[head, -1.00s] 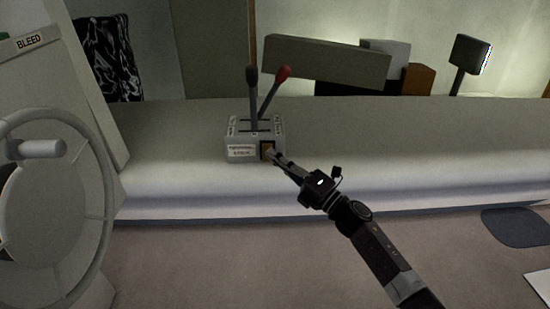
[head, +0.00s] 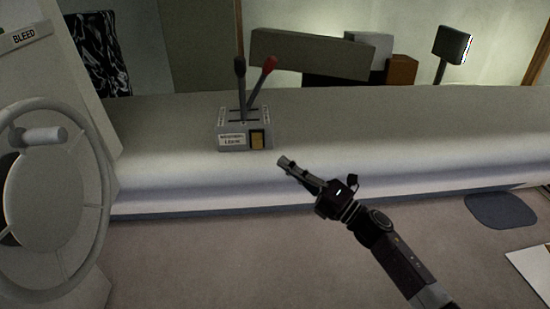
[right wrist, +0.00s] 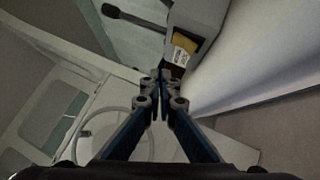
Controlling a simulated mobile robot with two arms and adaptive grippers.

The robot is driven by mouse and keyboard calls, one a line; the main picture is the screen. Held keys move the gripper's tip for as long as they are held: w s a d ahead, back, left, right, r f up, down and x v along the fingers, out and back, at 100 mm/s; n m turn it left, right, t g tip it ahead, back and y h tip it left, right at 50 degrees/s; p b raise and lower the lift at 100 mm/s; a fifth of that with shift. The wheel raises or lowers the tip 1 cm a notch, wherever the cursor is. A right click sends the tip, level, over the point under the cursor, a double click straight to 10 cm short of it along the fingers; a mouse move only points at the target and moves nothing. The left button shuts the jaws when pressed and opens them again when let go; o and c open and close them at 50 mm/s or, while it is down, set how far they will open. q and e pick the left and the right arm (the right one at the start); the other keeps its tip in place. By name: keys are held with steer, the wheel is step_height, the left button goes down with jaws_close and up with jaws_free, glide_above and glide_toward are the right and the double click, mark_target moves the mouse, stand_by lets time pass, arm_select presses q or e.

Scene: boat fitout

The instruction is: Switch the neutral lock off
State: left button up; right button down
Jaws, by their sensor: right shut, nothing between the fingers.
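The grey control box (head: 245,128) stands on the console ledge in the head view. It has a black-knobbed lever (head: 241,85) and a red-knobbed lever (head: 262,82). On its front are a white label (head: 232,140) and a yellow rocker switch (head: 257,139) in a dark frame. The switch also shows in the right wrist view (right wrist: 187,43), beyond my fingertips. The label is too small to read surely. My right gripper (head: 283,161) is shut and empty, below and right of the switch, apart from it. My left gripper is not in view.
A grey handwheel (head: 100,190) on a panel marked BLEED stands at the left. The pale ledge (head: 400,115) is clear right of the box. A grey slab (head: 310,54), boxes and a small screen (head: 453,45) stand behind.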

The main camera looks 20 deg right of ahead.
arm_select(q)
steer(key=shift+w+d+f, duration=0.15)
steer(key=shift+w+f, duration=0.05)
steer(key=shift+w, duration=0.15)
arm_select(e)
steer(key=shift+r+v, duration=0.2)
steer(key=shift+v, duration=0.95)
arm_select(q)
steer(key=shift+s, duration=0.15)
